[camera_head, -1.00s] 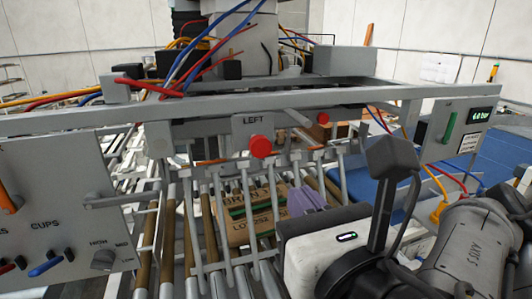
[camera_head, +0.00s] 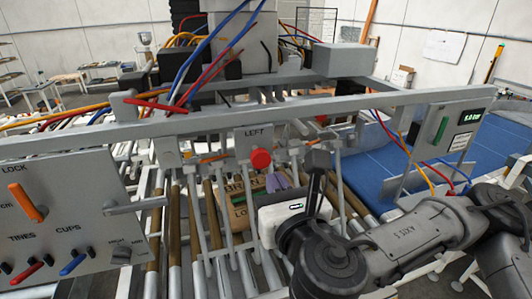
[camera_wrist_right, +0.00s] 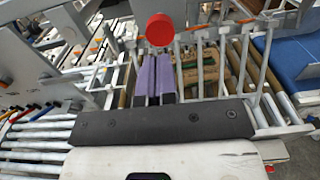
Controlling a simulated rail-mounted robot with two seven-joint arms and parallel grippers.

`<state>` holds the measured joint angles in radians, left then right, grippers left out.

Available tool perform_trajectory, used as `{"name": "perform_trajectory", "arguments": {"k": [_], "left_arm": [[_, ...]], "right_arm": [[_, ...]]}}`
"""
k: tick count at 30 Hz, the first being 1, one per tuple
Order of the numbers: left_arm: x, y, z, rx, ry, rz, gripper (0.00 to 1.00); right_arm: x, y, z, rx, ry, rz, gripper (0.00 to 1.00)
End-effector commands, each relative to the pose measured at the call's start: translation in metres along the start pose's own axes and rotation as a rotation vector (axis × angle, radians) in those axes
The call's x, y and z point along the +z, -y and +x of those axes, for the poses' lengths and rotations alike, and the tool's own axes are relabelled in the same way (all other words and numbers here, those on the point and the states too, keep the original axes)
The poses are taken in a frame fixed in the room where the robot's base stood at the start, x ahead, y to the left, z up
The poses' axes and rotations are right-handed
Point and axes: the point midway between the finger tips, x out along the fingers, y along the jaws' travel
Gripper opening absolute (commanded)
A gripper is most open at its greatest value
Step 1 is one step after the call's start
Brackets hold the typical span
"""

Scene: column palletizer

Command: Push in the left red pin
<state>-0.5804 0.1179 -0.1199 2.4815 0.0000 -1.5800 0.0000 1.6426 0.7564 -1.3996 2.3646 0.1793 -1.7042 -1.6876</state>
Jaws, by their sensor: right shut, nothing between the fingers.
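The left red pin (camera_head: 260,159) is a round red knob below the word LEFT on a grey plate (camera_head: 253,136) on the crossbar. It stands out from the plate. It also shows near the top of the right wrist view (camera_wrist_right: 159,29). My right gripper (camera_head: 275,182) is shut and empty, its purple fingers side by side. In the head view it is just below and right of the pin. In the wrist view the fingertips (camera_wrist_right: 154,60) point toward the pin, with a visible gap between them. My left gripper is not in view.
A grey crossbar (camera_head: 240,116) spans the frame. Metal tines hang below it over rollers and a cardboard box (camera_head: 238,209). A control panel (camera_head: 65,215) stands at the left, and a pressure display panel (camera_head: 452,138) at the right. Blue and red hoses hang above.

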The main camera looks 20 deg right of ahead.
Motion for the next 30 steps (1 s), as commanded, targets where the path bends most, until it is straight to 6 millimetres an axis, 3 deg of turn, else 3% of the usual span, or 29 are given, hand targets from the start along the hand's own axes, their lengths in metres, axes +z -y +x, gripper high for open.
{"name": "perform_trajectory", "arguments": {"k": [3,10,27,30], "left_arm": [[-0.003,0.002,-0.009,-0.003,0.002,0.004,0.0],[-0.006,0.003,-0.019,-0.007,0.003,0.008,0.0],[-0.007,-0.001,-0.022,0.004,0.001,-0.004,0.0],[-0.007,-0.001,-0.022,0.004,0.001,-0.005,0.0]], "right_arm": [[0.003,0.001,0.02,-0.002,-0.001,-0.001,0.0],[0.001,0.0,0.045,-0.002,-0.001,-0.001,0.0],[0.0,0.0,0.055,-0.001,0.0,0.0,0.0],[-0.001,0.0,0.065,-0.001,-0.001,0.001,0.0]]}}
